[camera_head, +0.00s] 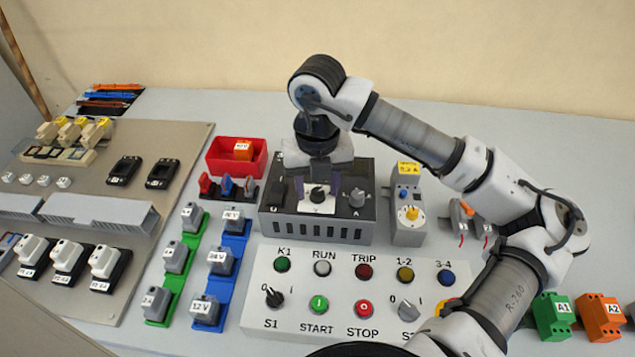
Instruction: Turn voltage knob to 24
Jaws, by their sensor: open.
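A dark grey power-supply box (316,229) with a slotted front stands at the middle of the table. A black knob (318,193) on a white plate sits on its top; a letter on the plate, perhaps V, is too small to read surely. A second dark knob (357,197) sits to its right on the same box. My gripper (318,188) points down over the box, open, with a finger on each side of the first knob. I cannot tell whether the fingers touch it. The knob's pointer and scale are too small to read.
A red bin (236,156) and coloured levers (227,187) are at left. A white button panel (345,300) lies in front. Green and blue rails with labelled blocks stand front left.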

